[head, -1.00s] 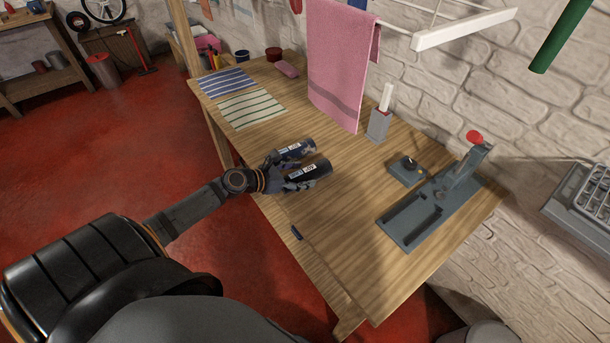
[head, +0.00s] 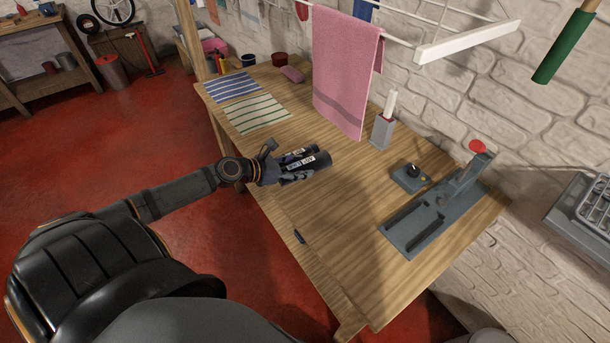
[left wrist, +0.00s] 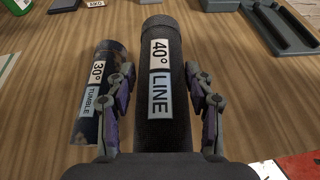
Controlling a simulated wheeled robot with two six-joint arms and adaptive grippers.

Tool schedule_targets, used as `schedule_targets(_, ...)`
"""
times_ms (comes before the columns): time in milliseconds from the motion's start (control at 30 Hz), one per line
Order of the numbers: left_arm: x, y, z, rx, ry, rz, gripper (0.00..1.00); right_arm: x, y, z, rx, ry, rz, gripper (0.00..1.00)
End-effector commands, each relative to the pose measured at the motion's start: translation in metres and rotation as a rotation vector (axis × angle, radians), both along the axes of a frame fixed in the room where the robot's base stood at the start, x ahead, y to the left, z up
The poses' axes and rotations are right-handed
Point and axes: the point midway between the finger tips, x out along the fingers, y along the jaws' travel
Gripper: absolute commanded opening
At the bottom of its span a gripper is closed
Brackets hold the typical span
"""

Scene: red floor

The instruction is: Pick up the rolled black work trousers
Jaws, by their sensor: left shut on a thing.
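The rolled black trousers (left wrist: 165,115) carry a white label reading 40° LINE and lie lengthwise between the fingers of my left gripper (left wrist: 161,85) in the left wrist view. The fingers press on both sides of the roll, so the gripper is shut on it. In the head view the black roll (head: 320,161) juts out beyond my left gripper (head: 291,171), at the bench's front edge. A second, dark patterned roll (left wrist: 98,95) labelled 30° TUMBLE lies just left of the gripper, outside the fingers. Whether the black roll touches the bench is unclear. My right gripper is out of view.
A grey holder (head: 382,133), a small knob box (head: 410,177) and a grey press (head: 430,220) stand right.

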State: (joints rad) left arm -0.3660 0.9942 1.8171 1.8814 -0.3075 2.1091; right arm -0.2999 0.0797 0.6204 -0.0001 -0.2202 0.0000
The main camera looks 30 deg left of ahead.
Motion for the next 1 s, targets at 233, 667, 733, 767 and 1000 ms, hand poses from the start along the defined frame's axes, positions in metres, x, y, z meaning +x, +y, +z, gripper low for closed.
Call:
schedule_targets(233,-0.006,0.042,0.058,0.001,0.004,0.006,0.11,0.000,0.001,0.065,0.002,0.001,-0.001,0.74)
schedule_targets(667,-0.017,0.117,0.079,-0.001,-0.002,0.000,0.11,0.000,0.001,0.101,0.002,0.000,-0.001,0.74)
schedule_targets(733,-0.017,0.120,0.079,-0.002,-0.002,-0.001,0.11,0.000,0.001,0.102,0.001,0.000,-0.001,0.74)
schedule_targets(767,-0.017,0.120,0.079,-0.002,-0.002,-0.001,0.11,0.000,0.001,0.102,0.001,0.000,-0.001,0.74)
schedule_targets(1000,-0.017,0.120,0.079,-0.002,-0.002,-0.001,0.11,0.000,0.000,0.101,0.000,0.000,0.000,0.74)
